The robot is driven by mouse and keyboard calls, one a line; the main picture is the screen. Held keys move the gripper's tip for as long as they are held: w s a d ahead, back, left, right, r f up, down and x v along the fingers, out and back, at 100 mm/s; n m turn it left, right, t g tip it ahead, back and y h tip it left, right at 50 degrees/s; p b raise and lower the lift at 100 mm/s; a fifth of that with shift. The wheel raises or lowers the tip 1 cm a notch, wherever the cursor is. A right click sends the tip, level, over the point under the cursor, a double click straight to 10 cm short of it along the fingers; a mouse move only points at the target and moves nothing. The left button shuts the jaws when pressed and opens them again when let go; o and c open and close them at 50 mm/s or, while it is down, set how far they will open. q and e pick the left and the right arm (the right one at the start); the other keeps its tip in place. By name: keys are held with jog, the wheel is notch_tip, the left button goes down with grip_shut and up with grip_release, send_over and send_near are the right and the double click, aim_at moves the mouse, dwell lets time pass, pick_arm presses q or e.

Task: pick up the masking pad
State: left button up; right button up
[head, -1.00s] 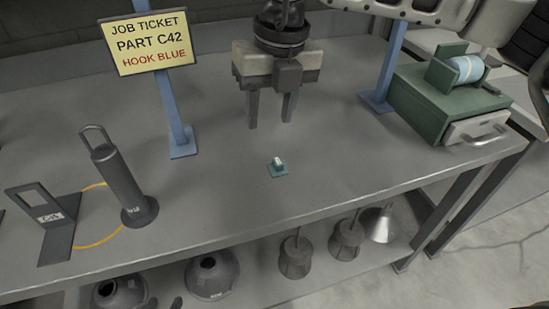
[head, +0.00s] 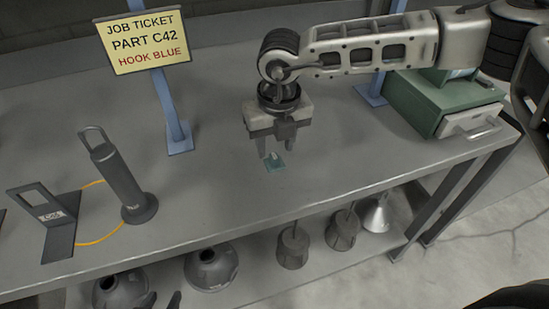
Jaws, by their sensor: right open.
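The masking pad (head: 275,166), a small teal square with a pale raised nub, lies on the grey bench top. My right gripper (head: 275,152) points down over it, open, with one finger at each side of the nub in the picture. The fingers partly overlap the pad's back edge, and I cannot tell whether they touch it. Dark tips at the bottom edge look like my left gripper (head: 162,302). Most of it is out of frame, and its opening is unclear.
A dark cylinder with a loop handle (head: 122,180) and a tagged stand (head: 50,222) joined by an orange cord are at left. A job ticket (head: 143,42) hangs on a blue post. A green drawer box (head: 425,100) stands at right. Several hoods lie on the lower shelf.

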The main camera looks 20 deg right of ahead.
aim_at(274, 156)
jog(key=shift+w+f, duration=0.2)
jog(key=shift+f, duration=1.35)
grip_shut()
jog(key=shift+r, duration=0.15)
